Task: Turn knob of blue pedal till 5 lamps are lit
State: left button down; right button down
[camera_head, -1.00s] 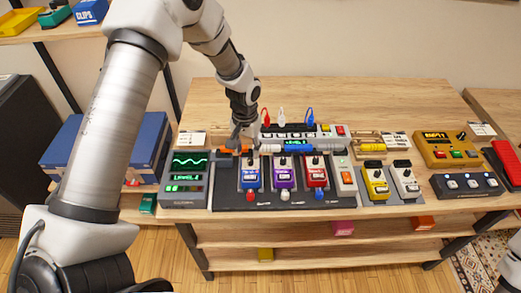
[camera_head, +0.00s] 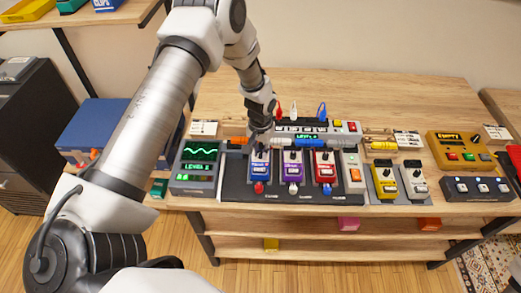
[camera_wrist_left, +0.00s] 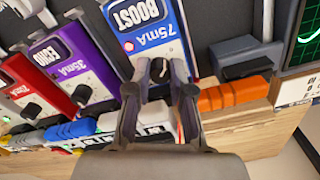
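The blue pedal (camera_head: 260,172) stands at the left of a row of three pedals on a dark board. In the left wrist view the blue pedal (camera_wrist_left: 143,25) reads BOOST and 75mA. Its black knob (camera_wrist_left: 159,69) has a pale mark and sits between the fingertips of my left gripper (camera_wrist_left: 161,78). The fingers stand apart on either side of the knob; whether they touch it is unclear. A meter box (camera_head: 196,166) left of the board has a green wave screen and a row of lamps, some lit green. Their exact number is too small to tell. My right gripper is out of view.
A purple pedal (camera_head: 292,170) and a red pedal (camera_head: 324,170) stand close by on the right. Orange (camera_wrist_left: 225,96) and blue (camera_wrist_left: 72,131) plugs lie near my left fingers. Yellow (camera_head: 384,183) and white pedals are further right. The table's front edge is bare wood.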

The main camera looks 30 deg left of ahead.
pick_arm(q)
jog(key=shift+m, duration=0.3)
jog(key=shift+f+m+b, duration=0.1)
jog(key=shift+m+b, duration=0.5)
jog(key=shift+m, duration=0.3)
jog(key=m+b, duration=0.1)
jog(key=m, duration=0.1)
jog(key=shift+m, duration=0.3)
jog(key=m+b, duration=0.1)
jog(key=m, duration=0.2)
jog(key=shift+m, duration=0.3)
jog(key=shift+m+b, duration=0.3)
jog(key=shift+m, duration=1.1)
jog(key=c, duration=1)
grip_release()
